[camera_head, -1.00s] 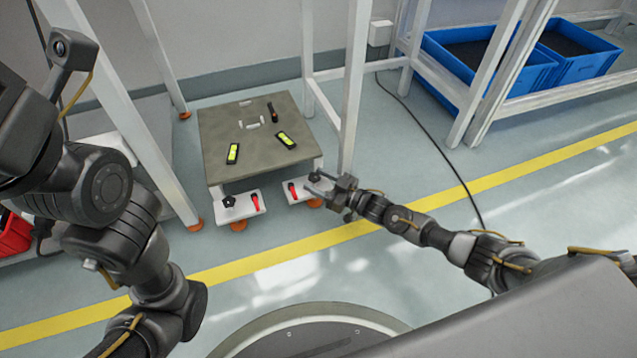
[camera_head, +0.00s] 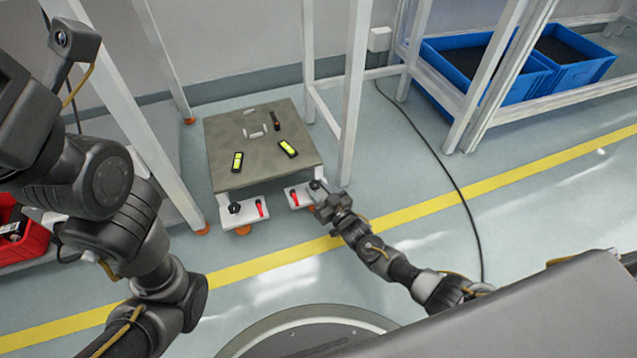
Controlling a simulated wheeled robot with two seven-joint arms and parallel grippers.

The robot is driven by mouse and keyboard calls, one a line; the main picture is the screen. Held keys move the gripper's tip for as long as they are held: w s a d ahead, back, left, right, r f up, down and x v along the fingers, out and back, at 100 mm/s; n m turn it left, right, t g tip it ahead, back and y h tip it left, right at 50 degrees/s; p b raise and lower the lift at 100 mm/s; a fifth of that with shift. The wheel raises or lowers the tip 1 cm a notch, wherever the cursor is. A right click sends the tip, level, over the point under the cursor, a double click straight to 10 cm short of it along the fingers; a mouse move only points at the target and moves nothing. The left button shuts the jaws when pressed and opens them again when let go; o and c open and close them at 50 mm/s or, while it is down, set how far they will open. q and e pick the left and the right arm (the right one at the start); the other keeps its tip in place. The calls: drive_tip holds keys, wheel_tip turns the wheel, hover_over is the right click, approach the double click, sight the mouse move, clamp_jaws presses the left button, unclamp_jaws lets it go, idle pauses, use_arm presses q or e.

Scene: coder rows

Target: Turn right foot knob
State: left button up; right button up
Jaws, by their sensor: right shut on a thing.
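A low stand with a grey-brown top plate (camera_head: 225,130) sits on the floor at the middle. Two white feet stick out at its front. The left foot (camera_head: 250,213) carries a black knob (camera_head: 235,208) and a red lever (camera_head: 260,208). The right foot (camera_head: 299,201) carries a red lever (camera_head: 294,198), and its dark knob (camera_head: 315,184) shows only in small part. My right gripper (camera_head: 320,190) is at this knob, shut on it; its fingers hide most of the knob. My left arm fills the left side, with its gripper out of view.
Two yellow-green levels (camera_head: 288,149) and a dark-handled tool (camera_head: 276,120) lie on the plate. White frame posts (camera_head: 352,90) stand on both sides. Blue crates (camera_head: 480,65) sit on a rack at the right. A red bin (camera_head: 28,240) is at the left. A black cable (camera_head: 440,160) crosses the floor.

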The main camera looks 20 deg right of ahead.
drive_tip(key=shift+m+h, duration=0.3)
drive_tip(key=shift+h, duration=0.1)
drive_tip(key=o, duration=1)
drive_tip(key=shift+c, duration=0.2)
